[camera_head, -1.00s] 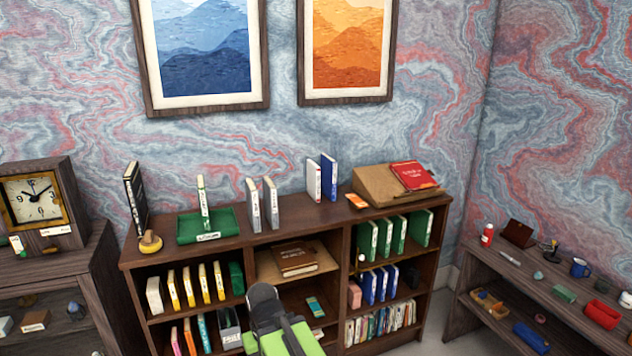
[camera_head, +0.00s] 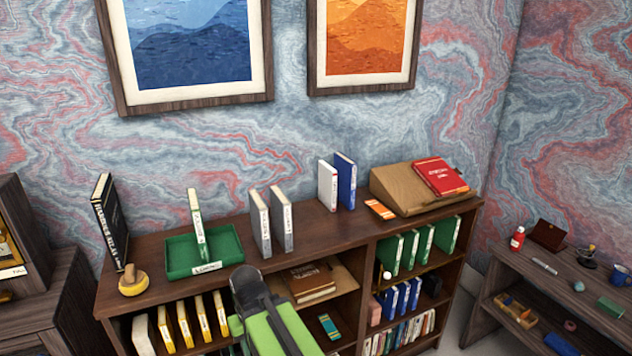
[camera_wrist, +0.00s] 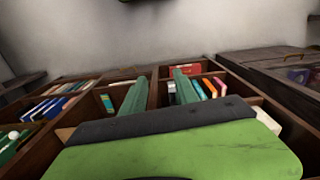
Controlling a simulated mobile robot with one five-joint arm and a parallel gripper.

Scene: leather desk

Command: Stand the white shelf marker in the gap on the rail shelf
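A slim white upright piece with green bands (camera_head: 198,222) stands in a green tray (camera_head: 232,241) on top of the bookcase; it may be the white shelf marker, but I cannot be sure. A row of white and yellow spines (camera_head: 184,323) stands in the compartment below, its lower part cut off. No rail or marker gap can be made out clearly. My green and black arm is in front of the bookcase in the head view, its fingers not clear there. In the wrist view my gripper (camera_wrist: 160,78) has its two green fingers apart, with nothing between them.
On the bookcase top stand a black book (camera_head: 108,221), a yellow round object (camera_head: 133,281), two grey books (camera_head: 271,220), a white book (camera_head: 327,186), a blue book (camera_head: 345,180) and a wooden slope (camera_head: 402,190). Free top lies between the grey and white books.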

